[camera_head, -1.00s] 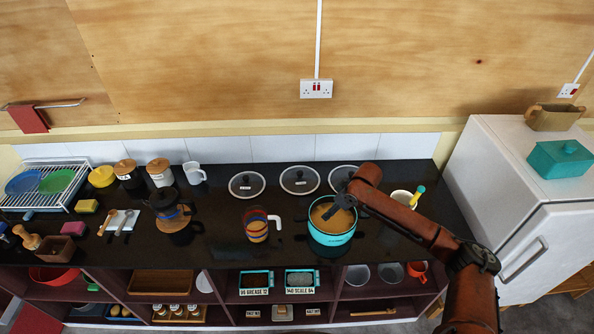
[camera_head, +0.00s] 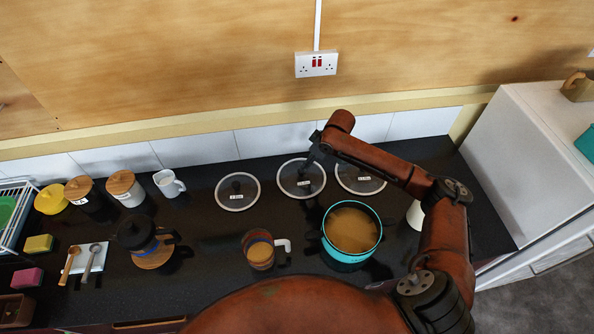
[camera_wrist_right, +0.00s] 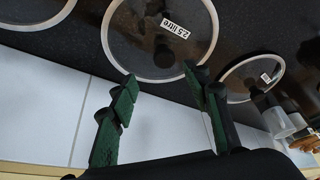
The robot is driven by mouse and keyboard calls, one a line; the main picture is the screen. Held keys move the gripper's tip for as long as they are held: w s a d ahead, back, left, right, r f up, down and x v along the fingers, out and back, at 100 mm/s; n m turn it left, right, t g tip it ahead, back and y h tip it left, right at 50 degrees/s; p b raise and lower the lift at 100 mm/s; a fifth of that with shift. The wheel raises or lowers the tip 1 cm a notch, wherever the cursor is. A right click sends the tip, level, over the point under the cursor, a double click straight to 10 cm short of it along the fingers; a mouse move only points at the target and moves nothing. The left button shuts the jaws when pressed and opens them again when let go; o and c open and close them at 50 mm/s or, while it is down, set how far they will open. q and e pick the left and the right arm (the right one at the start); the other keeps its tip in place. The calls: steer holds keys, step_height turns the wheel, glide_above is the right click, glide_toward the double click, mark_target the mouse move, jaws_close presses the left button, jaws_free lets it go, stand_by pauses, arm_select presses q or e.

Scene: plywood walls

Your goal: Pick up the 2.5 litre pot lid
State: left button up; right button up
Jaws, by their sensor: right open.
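The 2.5 litre pot lid (camera_head: 291,190) is the middle of three round glass lids with pale rims, lying flat on the black counter by the tiled wall. In the right wrist view the lid (camera_wrist_right: 130,48) shows its "2.5 litre" label and a dark central knob. My right gripper (camera_head: 308,164) is over the lid's wall side in the head view. In the wrist view my right gripper (camera_wrist_right: 161,80) has its green-padded fingers apart, with nothing between them, near the rim on the wall side of the knob. Contact cannot be told. My left gripper is not in view.
Another lid lies on each side, the left lid (camera_head: 237,203) and the right lid (camera_head: 350,186). A turquoise pot (camera_head: 345,258) with brown contents stands in front. A striped mug (camera_head: 259,254) and a white mug (camera_head: 167,184) are further left. The tiled wall (camera_head: 270,139) is close behind.

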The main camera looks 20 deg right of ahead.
mark_target(302, 174)
steer(key=shift+s+a+p+x, duration=0.1)
steer(key=shift+p+x, duration=0.05)
steer(key=shift+x, duration=1.1)
steer(key=shift+s+a+p+x, duration=0.1)
steer(key=shift+x, duration=1.15)
steer(key=shift+a+p+x, duration=0.15)
steer(key=shift+x, duration=1.1)
jaws_close()
